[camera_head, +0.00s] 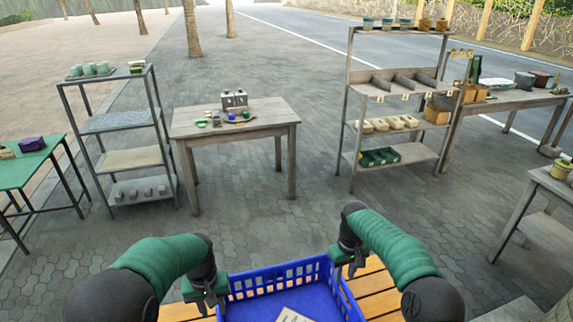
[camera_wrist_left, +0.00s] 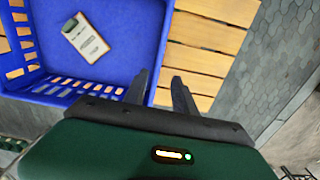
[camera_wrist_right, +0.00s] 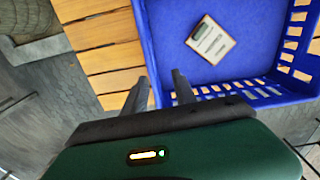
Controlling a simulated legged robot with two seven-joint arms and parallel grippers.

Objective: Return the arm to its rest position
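A blue slatted crate (camera_head: 270,281) sits on a wooden slatted surface at the bottom of the head view. It holds a pale card or clipboard with a dark clip (camera_wrist_left: 86,38), also seen in the right wrist view (camera_wrist_right: 211,40). My left gripper (camera_head: 210,298) is at the crate's left side. Its fingers (camera_wrist_left: 160,76) are apart, with the crate's rim showing between them. My right gripper (camera_head: 352,264) is at the right side, and its fingers (camera_wrist_right: 158,76) are also apart near the rim. I cannot tell whether any finger touches the rim. Both arms are bent forward.
The wooden slats (camera_head: 374,285) show on both sides of the crate. Ahead stand a table with small items (camera_head: 262,112), a grey shelf rack (camera_head: 120,122), a taller rack (camera_head: 400,133) and a green table (camera_head: 27,170). Open paving lies between them and the crate.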

